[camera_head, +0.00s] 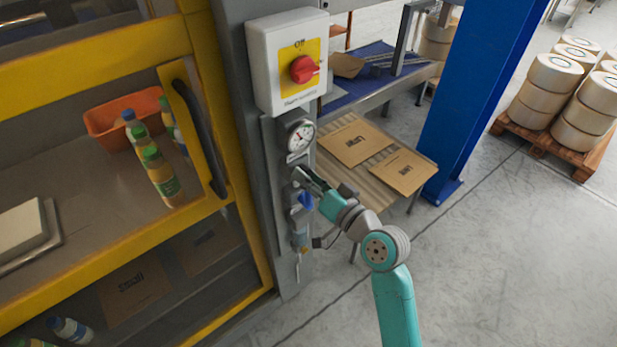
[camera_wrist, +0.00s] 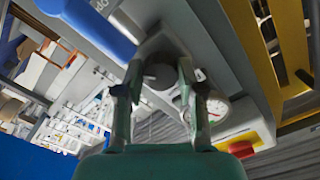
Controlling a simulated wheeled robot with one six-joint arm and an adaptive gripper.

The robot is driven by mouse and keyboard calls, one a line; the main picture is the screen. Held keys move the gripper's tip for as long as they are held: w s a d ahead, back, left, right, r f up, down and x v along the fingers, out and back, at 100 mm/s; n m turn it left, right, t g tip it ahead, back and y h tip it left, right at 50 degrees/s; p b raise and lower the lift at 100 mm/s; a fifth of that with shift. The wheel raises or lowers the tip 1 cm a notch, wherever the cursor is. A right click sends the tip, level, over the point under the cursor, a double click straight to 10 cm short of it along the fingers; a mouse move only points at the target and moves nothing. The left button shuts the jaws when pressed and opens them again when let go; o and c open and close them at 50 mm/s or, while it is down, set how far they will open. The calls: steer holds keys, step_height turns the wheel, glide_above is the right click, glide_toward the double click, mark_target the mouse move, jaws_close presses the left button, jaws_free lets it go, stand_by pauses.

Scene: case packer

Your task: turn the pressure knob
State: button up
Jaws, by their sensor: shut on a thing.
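The pressure knob (camera_wrist: 160,75) is a dark round knob on the grey panel, seen between my two fingertips in the wrist view. My gripper (camera_wrist: 158,84) is shut on it, one finger on each side. In the head view my gripper (camera_head: 303,178) reaches the panel just below the round white pressure gauge (camera_head: 300,135) and mostly hides the knob. The gauge also shows in the wrist view (camera_wrist: 217,108), to the right of the fingers; its reading is too small to tell.
A white box with a red rotary switch (camera_head: 304,69) sits above the gauge. A blue part (camera_head: 305,200) is just below my gripper. The yellow machine door with a black handle (camera_head: 199,137) stands to the left. Flat cartons (camera_head: 357,142) lie on the right. A blue post (camera_head: 478,95) stands beyond.

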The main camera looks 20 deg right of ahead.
steer(key=shift+m, duration=0.3)
stand_by(0.4)
steer(key=o, duration=1.1)
steer(key=shift+o, duration=0.2)
steer(key=v, duration=1.2)
